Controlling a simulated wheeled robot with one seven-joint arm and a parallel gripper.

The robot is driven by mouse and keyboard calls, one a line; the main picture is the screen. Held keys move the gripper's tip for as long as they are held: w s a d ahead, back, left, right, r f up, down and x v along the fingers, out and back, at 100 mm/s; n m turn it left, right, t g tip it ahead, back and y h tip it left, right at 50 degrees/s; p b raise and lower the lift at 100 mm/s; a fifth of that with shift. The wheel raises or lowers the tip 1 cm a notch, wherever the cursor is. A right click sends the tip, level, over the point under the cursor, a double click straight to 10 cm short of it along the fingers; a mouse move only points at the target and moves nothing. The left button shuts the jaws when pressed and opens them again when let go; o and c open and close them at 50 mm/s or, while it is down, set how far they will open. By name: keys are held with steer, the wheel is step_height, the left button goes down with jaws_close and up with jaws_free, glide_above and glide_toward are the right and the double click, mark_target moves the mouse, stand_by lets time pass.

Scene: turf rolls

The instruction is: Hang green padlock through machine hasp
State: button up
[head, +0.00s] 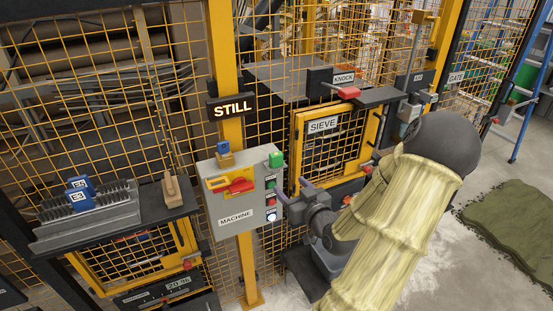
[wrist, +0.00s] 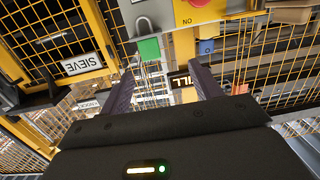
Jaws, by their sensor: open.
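The green padlock (head: 276,159) is at the upper right corner of the grey MACHINE box (head: 263,213). It also shows in the wrist view (wrist: 149,49), with its grey shackle towards the top of that inverted picture. On the box, a red handle (head: 238,186) lies over a yellow plate (head: 217,183); the hasp opening itself is too small to make out. My gripper (head: 303,203) is just right of the box, lower than the padlock. In the wrist view my gripper (wrist: 163,72) is open and empty, with the padlock beyond the fingertips and apart from them.
A blue padlock (head: 223,147) is on top of the box. A yellow post (head: 228,90) carries the STILL sign (head: 231,106). The SIEVE door (head: 325,145) is right of the box. A shelf with a grey rack (head: 88,217) is at left. Mesh fencing surrounds these.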

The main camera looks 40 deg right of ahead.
mark_target(274, 154)
steer(key=shift+s+d+r+t, duration=0.5)
steer(key=shift+s+d+r, duration=0.15)
steer(key=shift+r, duration=0.15)
steer(key=shift+w+m+h, duration=0.15)
steer(key=shift+m+h, duration=0.15)
steer(key=shift+h, duration=0.1)
steer(key=p+x, duration=0.4)
steer(key=x, duration=0.7)
steer(key=shift+w, duration=0.25)
steer(key=shift+w+d+f, duration=0.1)
steer(key=shift+w+f, duration=0.05)
steer(key=shift+w, duration=0.1)
steer(key=p+x, duration=0.2)
steer(key=x, duration=0.1)
steer(key=p+x, duration=0.1)
steer(key=p, duration=0.1)
steer(key=shift+w+d+f, duration=0.25)
steer(key=shift+f, duration=0.1)
steer(key=shift+w+f, duration=0.15)
steer(key=shift+w, duration=0.15)
